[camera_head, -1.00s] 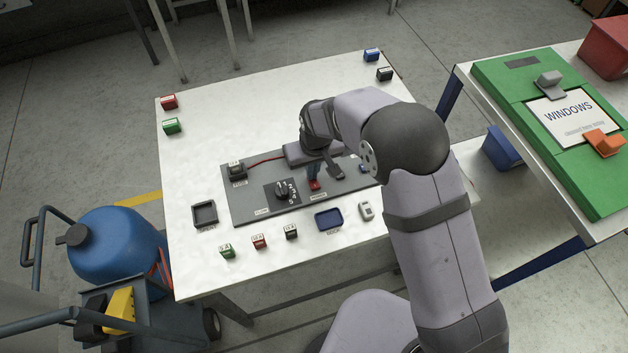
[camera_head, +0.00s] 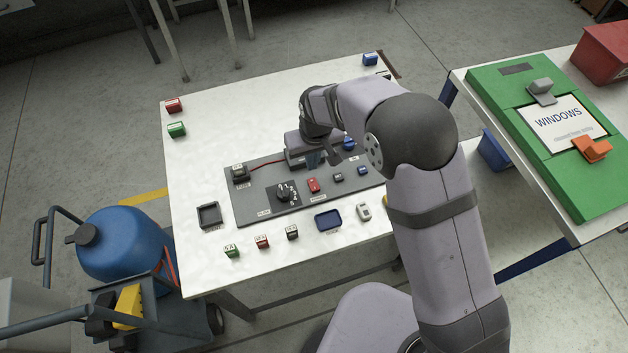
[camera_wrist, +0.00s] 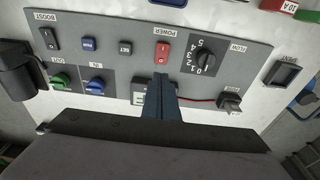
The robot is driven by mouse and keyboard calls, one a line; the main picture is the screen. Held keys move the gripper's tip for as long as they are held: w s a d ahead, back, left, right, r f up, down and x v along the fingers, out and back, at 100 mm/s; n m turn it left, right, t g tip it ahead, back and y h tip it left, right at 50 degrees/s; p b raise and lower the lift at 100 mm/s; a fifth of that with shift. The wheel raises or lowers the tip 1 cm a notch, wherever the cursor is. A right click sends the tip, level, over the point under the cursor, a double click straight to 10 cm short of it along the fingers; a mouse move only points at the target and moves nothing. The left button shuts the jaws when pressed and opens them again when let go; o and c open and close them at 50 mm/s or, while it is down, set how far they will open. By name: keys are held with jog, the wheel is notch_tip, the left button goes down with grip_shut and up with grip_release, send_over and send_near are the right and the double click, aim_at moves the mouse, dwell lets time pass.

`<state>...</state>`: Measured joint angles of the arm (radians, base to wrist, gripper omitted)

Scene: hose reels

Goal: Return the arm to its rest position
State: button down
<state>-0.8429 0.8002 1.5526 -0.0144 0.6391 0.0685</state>
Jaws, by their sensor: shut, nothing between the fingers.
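My gripper (camera_head: 313,161) is over the back part of the grey control panel (camera_head: 255,209), with its fingers pointing down. In the wrist view its two blue-grey fingers (camera_wrist: 161,98) are pressed together with nothing between them. The fingertips appear just short of the red POWER switch (camera_wrist: 163,52), apart from it. In the head view the red switch (camera_head: 314,185) is in plain sight in front of the gripper. My arm reaches in from the right and is bent over the table. Part of the panel's back right is hidden behind the arm.
The panel carries a FLOW dial (camera_head: 284,192) and a fuse holder (camera_head: 240,173) with a red wire. A green board (camera_head: 498,88) stands right. The white table's left is mostly clear.

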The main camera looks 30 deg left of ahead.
jog(key=shift+d+r, duration=0.1)
jog(key=shift+r, duration=0.05)
dwell(0.4)
jog(key=s+d+f, duration=0.1)
jog(key=s+d, duration=0.1)
jog(key=d, duration=0.1)
jog(key=s+d+f+g+h, duration=0.1)
jog(key=s+d+f, duration=0.1)
jog(key=s+d, duration=0.1)
jog(key=s+d+f+g+h, duration=0.1)
jog(key=s+d, duration=0.1)
jog(key=s, duration=0.1)
jog(key=shift+d+f+n, duration=0.3)
jog(key=shift+d, duration=0.1)
jog(key=s+d+r+m+g, duration=0.1)
jog(key=s+d+r, duration=0.2)
jog(key=d, duration=0.4)
jog(key=s+d+r+m, duration=0.2)
jog(key=s+d+r, duration=0.1)
jog(key=d, duration=0.4)
jog(key=s+d+r+m+g, duration=0.1)
jog(key=s+d+r, duration=0.2)
jog(key=d, duration=0.4)
jog(key=w+d+r+m+t, duration=0.2)
jog(key=w+d+r+m, duration=0.2)
jog(key=d, duration=0.4)
jog(key=shift+w+d+r+m+t+y, duration=0.2)
jog(key=shift+w+r+m+t+y, duration=0.15)
jog(key=shift+r+m, duration=0.4)
jog(key=shift+f, duration=0.1)
